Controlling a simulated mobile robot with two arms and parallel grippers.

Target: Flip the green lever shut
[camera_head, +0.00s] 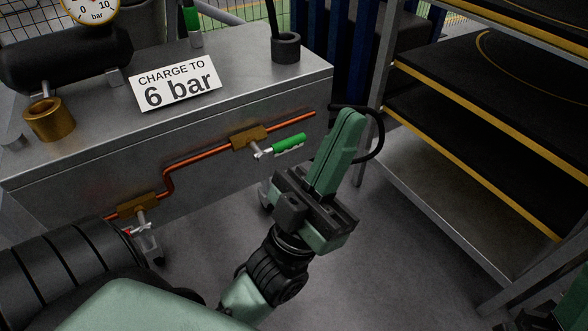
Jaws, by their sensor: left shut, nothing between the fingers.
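The green lever (289,143) sits on a brass valve (250,137) in a copper pipe on the front face of a grey metal cabinet. Its handle points right, roughly along the pipe and tilted slightly upward. My left gripper (350,116) is just to the right of the lever's tip, its green fingers pointing up and closed together with nothing between them. A small gap shows between the fingers and the lever in the picture; I cannot tell the depth between them.
A second brass valve (139,206) with a partly hidden handle is lower left on the pipe. The cabinet top (235,75) holds a "6 bar" sign (175,84), a brass cup (49,120) and a gauge (92,8). A shelf rack (440,170) stands close on the right.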

